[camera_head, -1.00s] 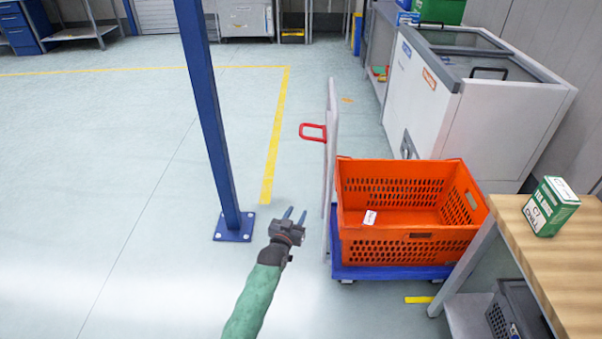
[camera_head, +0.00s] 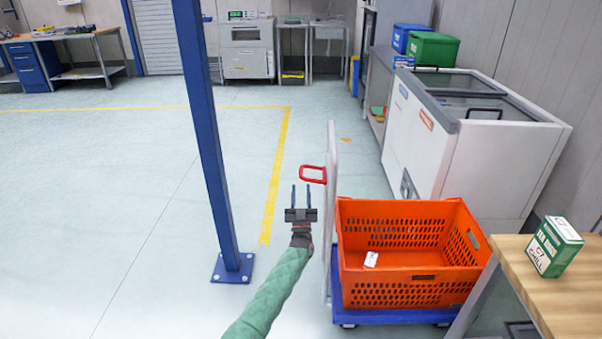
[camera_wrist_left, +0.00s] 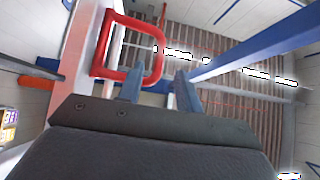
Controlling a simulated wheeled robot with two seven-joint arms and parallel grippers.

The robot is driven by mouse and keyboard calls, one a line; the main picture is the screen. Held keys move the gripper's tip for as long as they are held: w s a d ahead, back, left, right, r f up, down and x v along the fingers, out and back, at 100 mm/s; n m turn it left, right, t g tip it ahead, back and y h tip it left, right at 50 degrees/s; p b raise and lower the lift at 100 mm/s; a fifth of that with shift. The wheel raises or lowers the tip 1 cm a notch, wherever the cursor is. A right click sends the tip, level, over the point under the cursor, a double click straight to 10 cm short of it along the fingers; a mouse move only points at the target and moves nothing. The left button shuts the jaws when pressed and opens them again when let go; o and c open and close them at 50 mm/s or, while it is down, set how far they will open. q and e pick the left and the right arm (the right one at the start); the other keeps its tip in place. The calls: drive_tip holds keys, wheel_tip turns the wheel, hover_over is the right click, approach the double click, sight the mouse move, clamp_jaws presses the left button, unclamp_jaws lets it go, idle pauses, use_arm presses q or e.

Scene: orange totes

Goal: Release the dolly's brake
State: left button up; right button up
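The dolly has a blue base (camera_head: 398,318) and a pale upright panel (camera_head: 331,215) on its left side. A red loop lever (camera_head: 313,174) sticks out to the left from the panel. It also shows in the left wrist view (camera_wrist_left: 128,76), large and just ahead of the fingers. An orange tote (camera_head: 411,291) stands on the base. My left gripper (camera_head: 302,196) is open and empty, left of the panel and just below and in front of the red lever; I see no contact. My right gripper is not in view.
A blue post (camera_head: 208,140) stands on the floor left of my left arm. A wooden-topped table (camera_head: 570,300) with a green and white box (camera_head: 553,246) is at the right. A white chest freezer (camera_head: 465,150) stands behind the tote. The floor between post and dolly is clear.

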sight(301, 170)
use_arm(q)
drive_tip(key=p+x, duration=0.1)
drive_tip(key=x, duration=0.6)
drive_tip(key=shift+w+r, duration=0.1)
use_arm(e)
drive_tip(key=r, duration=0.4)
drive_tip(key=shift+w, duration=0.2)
use_arm(q)
clamp_jaws()
